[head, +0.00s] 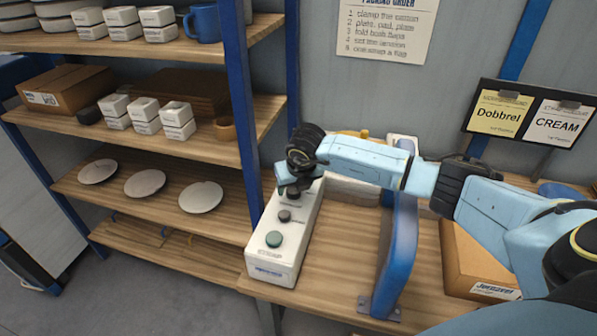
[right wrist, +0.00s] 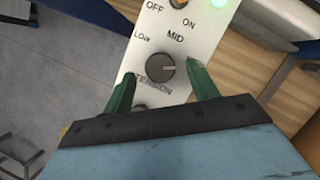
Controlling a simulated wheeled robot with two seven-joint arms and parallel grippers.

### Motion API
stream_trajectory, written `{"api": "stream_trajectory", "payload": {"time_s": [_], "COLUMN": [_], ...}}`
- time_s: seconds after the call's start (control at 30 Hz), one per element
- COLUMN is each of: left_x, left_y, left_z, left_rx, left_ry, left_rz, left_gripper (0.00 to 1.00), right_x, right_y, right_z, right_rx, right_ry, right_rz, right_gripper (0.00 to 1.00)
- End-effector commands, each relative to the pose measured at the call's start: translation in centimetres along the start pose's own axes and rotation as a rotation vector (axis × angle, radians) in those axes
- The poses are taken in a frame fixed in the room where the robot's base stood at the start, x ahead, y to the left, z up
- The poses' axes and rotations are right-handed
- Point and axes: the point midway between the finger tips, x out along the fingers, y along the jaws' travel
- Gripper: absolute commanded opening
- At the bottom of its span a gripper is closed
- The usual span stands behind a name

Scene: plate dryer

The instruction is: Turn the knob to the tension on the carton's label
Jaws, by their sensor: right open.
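The white control box (head: 283,240) stands on the bench with dark knobs and a green button on its face. In the right wrist view the grey tension knob (right wrist: 160,73) sits between the words LOW and MID above and TENSION below. Its pale pointer mark seems to face left, towards LOW. My right gripper (head: 292,187) is over the box; its green fingers (right wrist: 161,72) are open, one on each side of the knob. I cannot tell whether they touch it. A brown carton (head: 455,262) stands at the right, its white label (head: 497,291) too small to read surely. My left gripper is not in view.
A blue upright post (head: 398,255) stands between box and carton. A shelf unit (head: 150,140) at the left holds plates, white boxes and a blue mug (head: 203,23). Signs (head: 527,120) read "Dobbrel" and "CREAM".

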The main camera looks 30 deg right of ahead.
Motion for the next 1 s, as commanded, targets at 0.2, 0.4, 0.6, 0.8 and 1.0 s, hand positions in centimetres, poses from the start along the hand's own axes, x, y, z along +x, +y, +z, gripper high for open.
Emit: {"api": "stream_trajectory", "payload": {"time_s": [0.2, 0.4, 0.6, 0.8, 1.0], "left_x": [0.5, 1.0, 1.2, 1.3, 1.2], "left_y": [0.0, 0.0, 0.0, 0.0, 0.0], "left_z": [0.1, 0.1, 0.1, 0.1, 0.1], "left_rx": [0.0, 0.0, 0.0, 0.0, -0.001], "left_ry": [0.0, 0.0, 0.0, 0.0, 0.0], "left_rz": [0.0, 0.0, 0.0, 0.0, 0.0], "left_gripper": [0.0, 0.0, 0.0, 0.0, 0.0], "right_x": [-4.5, -8.7, -11.2, -11.8, -11.8], "right_y": [-0.1, 0.0, 0.0, 0.0, 0.0], "right_z": [0.1, 0.1, 0.0, 0.0, 0.0], "right_rx": [-0.001, 0.0, 0.001, 0.002, 0.002], "right_ry": [-0.006, -0.005, -0.002, -0.002, -0.002], "right_rz": [0.0, 0.001, 0.001, 0.0, 0.0], "right_gripper": [0.59, 0.59, 0.59, 0.59, 0.59]}}
